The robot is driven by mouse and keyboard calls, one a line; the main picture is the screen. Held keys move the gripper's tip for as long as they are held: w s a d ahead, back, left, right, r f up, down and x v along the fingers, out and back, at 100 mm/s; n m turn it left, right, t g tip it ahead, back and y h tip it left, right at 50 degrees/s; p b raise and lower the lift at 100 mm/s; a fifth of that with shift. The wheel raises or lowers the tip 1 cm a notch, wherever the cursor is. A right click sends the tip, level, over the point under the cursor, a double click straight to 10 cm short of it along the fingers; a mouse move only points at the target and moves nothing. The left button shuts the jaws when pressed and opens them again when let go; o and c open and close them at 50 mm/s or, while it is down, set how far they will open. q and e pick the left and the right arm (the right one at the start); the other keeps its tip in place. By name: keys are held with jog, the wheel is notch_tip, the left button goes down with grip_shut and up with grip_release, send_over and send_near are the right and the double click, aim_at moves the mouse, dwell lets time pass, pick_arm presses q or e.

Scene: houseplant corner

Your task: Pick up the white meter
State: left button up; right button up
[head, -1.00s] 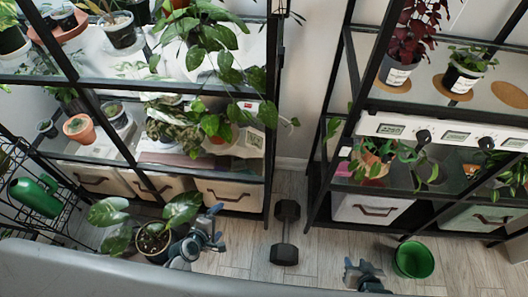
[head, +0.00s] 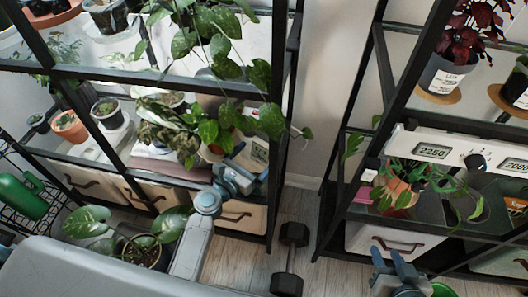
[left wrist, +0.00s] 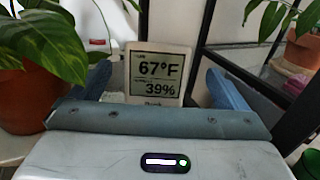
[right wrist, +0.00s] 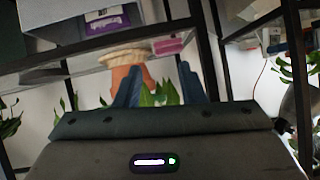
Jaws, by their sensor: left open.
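The white meter (left wrist: 158,70) stands upright in the left wrist view, its screen reading 67°F and 39%. In the head view the meter (head: 260,150) shows on the left rack's shelf, partly behind my left gripper (head: 250,170). In the left wrist view my left gripper (left wrist: 160,90) is open, one finger on each side of the meter, which looks centred between them. The meter's lower edge is hidden by the gripper body, and I cannot tell whether a finger touches it. My right gripper (head: 395,262) is open and empty, low in front of the right rack; its fingers also show in the right wrist view (right wrist: 160,82).
A terracotta pot (left wrist: 40,100) with a leafy plant stands close left of my left gripper. A black rack post (left wrist: 203,50) rises just right of the meter. A black dumbbell (head: 290,258) lies on the floor between the racks. A green pot (head: 442,290) is near my right gripper.

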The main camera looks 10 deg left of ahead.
aim_at(261, 150)
pick_arm(q)
jog(key=shift+x, duration=0.75)
jog(key=x, duration=0.5)
jog(key=shift+w+a+f, duration=0.1)
jog(key=shift+a, duration=0.05)
pick_arm(e)
jog(key=shift+w+d+r+t, duration=0.2)
jog(key=shift+w+r+t, duration=0.6)
jog(key=shift+w+r, duration=0.3)
pick_arm(q)
jog(key=shift+c, duration=0.3)
jog(key=c, duration=1)
